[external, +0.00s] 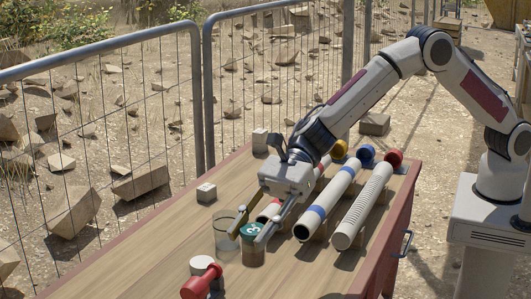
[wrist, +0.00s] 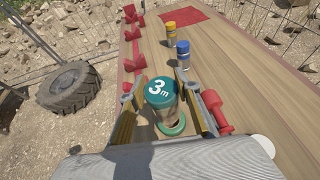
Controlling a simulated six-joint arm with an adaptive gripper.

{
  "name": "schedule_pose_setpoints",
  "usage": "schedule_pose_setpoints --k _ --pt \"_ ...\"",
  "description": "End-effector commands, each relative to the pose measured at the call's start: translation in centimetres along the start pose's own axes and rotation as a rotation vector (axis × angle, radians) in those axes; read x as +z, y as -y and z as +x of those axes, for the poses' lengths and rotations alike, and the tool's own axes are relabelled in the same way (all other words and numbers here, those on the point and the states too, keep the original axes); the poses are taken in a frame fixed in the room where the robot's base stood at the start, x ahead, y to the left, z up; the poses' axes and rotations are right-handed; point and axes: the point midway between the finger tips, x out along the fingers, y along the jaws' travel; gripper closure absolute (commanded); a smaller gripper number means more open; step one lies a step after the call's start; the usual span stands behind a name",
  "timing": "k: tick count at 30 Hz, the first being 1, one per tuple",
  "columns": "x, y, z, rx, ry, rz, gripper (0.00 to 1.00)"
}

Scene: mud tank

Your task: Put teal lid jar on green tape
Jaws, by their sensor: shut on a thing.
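The jar with the teal lid (external: 253,230) stands upright between the fingers of my gripper (external: 249,236). In the wrist view its lid (wrist: 160,92) bears a white "3 m", and its body is mostly hidden beneath the lid. My gripper (wrist: 162,98) is shut on this jar, with one finger on each side. A green ring (wrist: 178,128), which looks like the green tape, shows at the jar's base in the wrist view. I cannot tell whether the jar touches it. The tape is hidden in the external view.
A clear container (external: 224,238) stands close left of the jar. A white-topped container (external: 203,263) and a red object (external: 197,287) are nearer. Long tubes (external: 325,202) lie to the right. The table's left front is clear.

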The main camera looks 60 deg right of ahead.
Motion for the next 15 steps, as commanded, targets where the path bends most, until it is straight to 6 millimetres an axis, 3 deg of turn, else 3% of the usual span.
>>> schedule_pose_setpoints --k 7,15 --pt "-0.9 0.0 0.3 0.001 0.000 0.002 0.93" --pt "-4.1 0.0 1.7 0.002 -0.001 0.003 0.93"
